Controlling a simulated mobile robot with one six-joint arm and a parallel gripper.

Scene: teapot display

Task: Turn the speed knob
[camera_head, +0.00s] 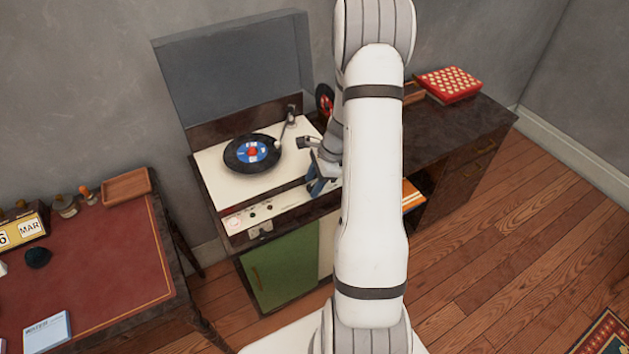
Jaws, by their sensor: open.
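The record player (215,172) is set in a cabinet left of my arm, with a dark record (235,164) with a blue and red label on its white deck. A pale control strip (290,201) runs along its front edge. Small controls (252,214) sit toward the strip's left part; they are too small to tell which is the speed knob. My gripper (313,187) is open, over the right part of the strip and right of these controls. My arm hides the strip's right end, and contact is unclear.
The tonearm (285,126) stands right of the record, near my gripper. A grey lid (235,70) stands open behind. A red-topped desk (100,260) is at left. A red patterned box (449,83) sits on the dark cabinet top at right.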

